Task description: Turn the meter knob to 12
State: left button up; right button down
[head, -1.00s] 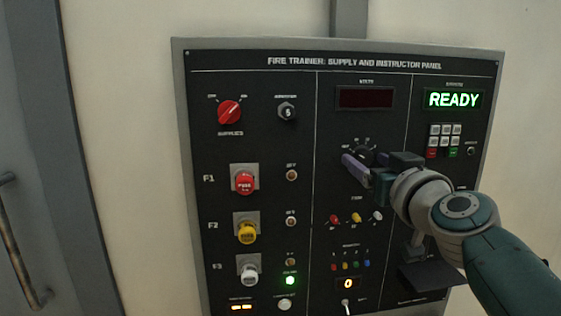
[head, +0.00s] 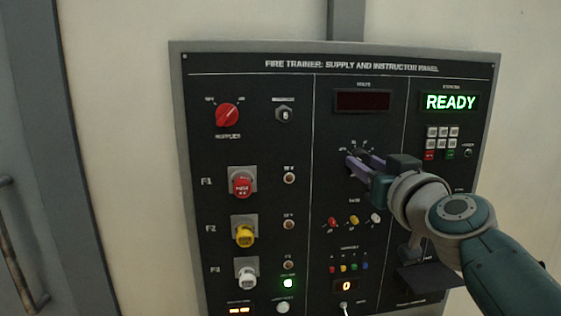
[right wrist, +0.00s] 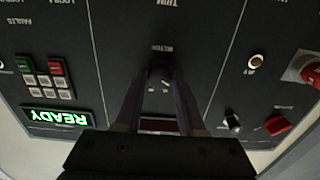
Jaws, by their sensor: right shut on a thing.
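The black meter knob (right wrist: 160,74) is on the dark trainer panel (head: 260,150), below the volts display. My right gripper (head: 359,158) is shut on the knob, with a purple finger on each side of it. The fingers hide most of the knob in the head view, and its pointer cannot be read. In the right wrist view the two fingers (right wrist: 160,84) meet the knob under the METER label. A few scale marks show around it, too small to read. My left gripper is not in view.
The volts display (head: 363,100) is dark. A green READY screen (head: 451,102) and a keypad (head: 444,132) are at upper right. A red supplies knob (head: 227,115) and red, yellow and white push buttons are at left. Small coloured sockets (head: 354,220) sit just below my gripper.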

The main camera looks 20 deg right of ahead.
jog(key=m, duration=0.3)
jog(key=shift+m, duration=0.3)
jog(key=m, duration=0.4)
jog(key=shift+r+m+p, duration=0.1)
jog(key=shift+m+p, duration=0.2)
jog(key=shift+p, duration=0.1)
jog(key=m, duration=0.4)
jog(key=shift+a+m, duration=0.1)
jog(key=shift+m, duration=1.6)
jog(key=c, duration=0.5)
grip_release()
